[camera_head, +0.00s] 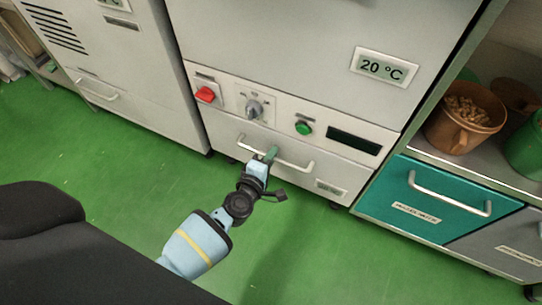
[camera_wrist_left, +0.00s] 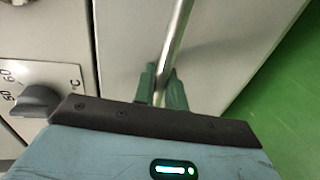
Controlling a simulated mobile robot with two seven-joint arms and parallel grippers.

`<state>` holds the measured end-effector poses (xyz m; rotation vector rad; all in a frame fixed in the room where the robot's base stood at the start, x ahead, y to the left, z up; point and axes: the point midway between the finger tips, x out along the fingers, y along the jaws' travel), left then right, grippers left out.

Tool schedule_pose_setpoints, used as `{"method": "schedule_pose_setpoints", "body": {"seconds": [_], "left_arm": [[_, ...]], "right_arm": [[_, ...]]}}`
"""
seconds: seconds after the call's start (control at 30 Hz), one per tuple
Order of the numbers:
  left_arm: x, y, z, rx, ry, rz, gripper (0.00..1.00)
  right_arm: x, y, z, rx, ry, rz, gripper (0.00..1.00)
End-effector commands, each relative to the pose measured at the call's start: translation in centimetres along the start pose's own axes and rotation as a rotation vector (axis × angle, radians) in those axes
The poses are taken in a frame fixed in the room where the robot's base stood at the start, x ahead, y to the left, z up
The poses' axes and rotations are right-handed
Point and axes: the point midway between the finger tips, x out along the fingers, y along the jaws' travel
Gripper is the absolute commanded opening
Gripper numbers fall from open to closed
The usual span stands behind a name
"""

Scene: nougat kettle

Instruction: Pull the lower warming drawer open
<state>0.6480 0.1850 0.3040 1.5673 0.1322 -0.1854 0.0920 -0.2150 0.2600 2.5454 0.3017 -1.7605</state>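The lower warming drawer (camera_head: 225,124) is a pale grey front below the control panel of the middle cabinet. It looks flush with the cabinet. Its silver bar handle (camera_head: 293,165) also shows in the left wrist view (camera_wrist_left: 178,35). My left gripper (camera_head: 271,154) is at the handle, left of its middle. In the left wrist view its green fingers (camera_wrist_left: 162,88) lie close on both sides of the bar and look shut on it. The exact contact is hard to see. My right gripper is not in view.
Above the drawer sit a red switch (camera_head: 206,94), a grey knob (camera_head: 254,108) and a green button (camera_head: 304,128). A teal drawer (camera_head: 390,187) stands to the right under a shelf with a brown bucket (camera_head: 459,132). The green floor (camera_head: 120,150) in front is clear.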

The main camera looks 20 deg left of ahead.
Motion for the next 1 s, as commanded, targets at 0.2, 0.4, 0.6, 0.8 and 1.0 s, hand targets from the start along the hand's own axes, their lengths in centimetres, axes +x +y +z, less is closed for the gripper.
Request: {"method": "schedule_pose_setpoints", "body": {"seconds": [0.2,0.4,0.6,0.8,1.0], "left_arm": [[0.0,0.0,0.0,0.000,0.000,0.000,0.00],[-0.3,-0.1,0.0,-0.001,0.000,0.000,0.00],[-2.6,-0.6,0.0,0.000,0.000,-0.004,0.00],[-7.6,-1.6,0.0,0.001,-0.001,-0.005,0.00],[-13.9,-2.9,0.0,0.001,-0.002,-0.006,0.00]], "right_arm": [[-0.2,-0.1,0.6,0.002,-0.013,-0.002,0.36],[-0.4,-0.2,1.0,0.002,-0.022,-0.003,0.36],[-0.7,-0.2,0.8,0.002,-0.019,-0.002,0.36],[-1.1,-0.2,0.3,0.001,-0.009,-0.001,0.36],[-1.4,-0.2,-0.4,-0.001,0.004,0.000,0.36]]}}
